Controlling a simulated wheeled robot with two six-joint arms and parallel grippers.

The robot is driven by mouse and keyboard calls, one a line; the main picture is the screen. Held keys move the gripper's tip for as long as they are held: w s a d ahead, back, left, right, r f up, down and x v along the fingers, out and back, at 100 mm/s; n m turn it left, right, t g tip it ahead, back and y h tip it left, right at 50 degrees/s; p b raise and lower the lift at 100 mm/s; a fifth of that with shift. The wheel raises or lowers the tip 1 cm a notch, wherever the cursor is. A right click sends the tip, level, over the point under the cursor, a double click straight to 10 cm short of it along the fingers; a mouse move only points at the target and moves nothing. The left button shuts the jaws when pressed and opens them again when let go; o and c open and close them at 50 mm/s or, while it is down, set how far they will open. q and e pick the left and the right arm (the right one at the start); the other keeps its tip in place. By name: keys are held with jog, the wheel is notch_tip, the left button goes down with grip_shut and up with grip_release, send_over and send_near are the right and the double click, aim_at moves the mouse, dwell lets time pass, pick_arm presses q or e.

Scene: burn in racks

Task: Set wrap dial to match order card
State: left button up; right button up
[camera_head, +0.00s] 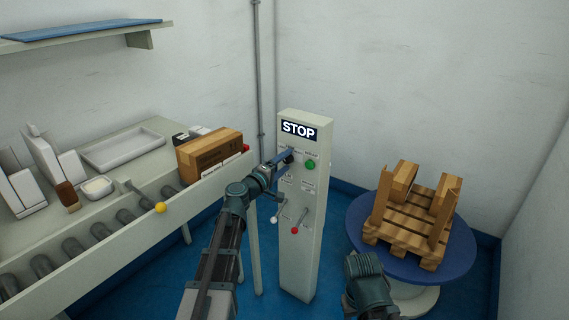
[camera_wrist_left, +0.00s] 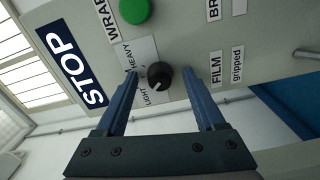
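The wrap dial (camera_wrist_left: 160,75) is a black round knob on the grey control post (camera_head: 301,250), with LIGHT and HEAVY printed beside it. In the left wrist view a small pale mark on the knob appears on the LIGHT side, but its exact setting is hard to read. My left gripper (camera_wrist_left: 162,84) is open, its two blue fingers on either side of the dial with gaps visible. In the head view the left gripper (camera_head: 283,160) covers the dial. I cannot identify an order card with readable text.
The post carries a STOP sign (camera_head: 299,130), a green button (camera_head: 310,164), and white-knobbed (camera_head: 274,219) and red-knobbed (camera_head: 295,230) levers. A roller conveyor (camera_head: 107,252) with a cardboard box (camera_head: 210,153) stands left. A wooden pallet (camera_head: 405,237) sits on a blue turntable (camera_head: 461,262) right.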

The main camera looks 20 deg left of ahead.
pick_arm(q)
jog(key=v, duration=1.3)
jog(key=shift+s, duration=0.4)
